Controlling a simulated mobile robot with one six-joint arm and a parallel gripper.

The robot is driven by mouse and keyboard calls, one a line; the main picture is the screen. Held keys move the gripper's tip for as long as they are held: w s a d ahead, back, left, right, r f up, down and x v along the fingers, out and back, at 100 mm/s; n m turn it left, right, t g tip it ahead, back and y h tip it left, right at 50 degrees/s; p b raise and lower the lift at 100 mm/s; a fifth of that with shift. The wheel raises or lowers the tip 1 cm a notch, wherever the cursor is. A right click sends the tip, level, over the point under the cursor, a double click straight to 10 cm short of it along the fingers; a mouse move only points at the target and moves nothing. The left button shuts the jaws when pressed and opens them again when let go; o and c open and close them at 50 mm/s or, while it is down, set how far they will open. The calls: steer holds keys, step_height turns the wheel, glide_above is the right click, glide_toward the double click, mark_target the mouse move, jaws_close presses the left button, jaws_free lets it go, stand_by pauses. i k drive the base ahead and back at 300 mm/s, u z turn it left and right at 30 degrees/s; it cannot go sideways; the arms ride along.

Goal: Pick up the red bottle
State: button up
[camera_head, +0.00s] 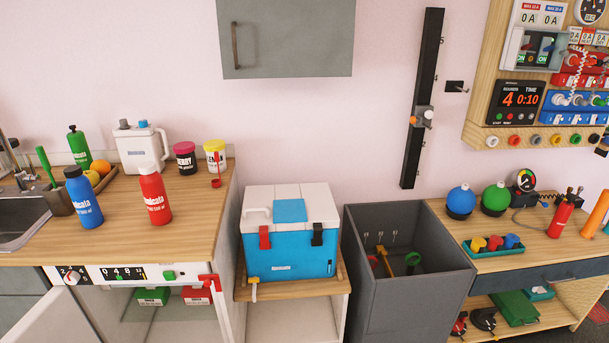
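The red bottle (155,199) stands upright on the wooden counter at the left, near its front edge. It has a white cap and white lettering on its side. A blue bottle (84,202) with a dark cap stands to its left, with a gap between them. My gripper is not in view.
Behind the red bottle are a white jug (142,150), a green bottle (79,149), a fruit tray (103,182) and two jars. A red scoop hangs near the yellow-lidded jar (215,156). A cabinet door (56,322) stands open below. A blue-white cooler (289,257) is to the right.

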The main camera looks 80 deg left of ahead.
mark_target(152, 187)
steer(key=z, duration=0.7)
steer(key=k, duration=0.15)
steer(key=u, duration=2.4)
steer(key=k, duration=0.15)
steer(key=u, duration=2.15)
steer(key=k, duration=0.3)
steer(key=u, duration=1.4)
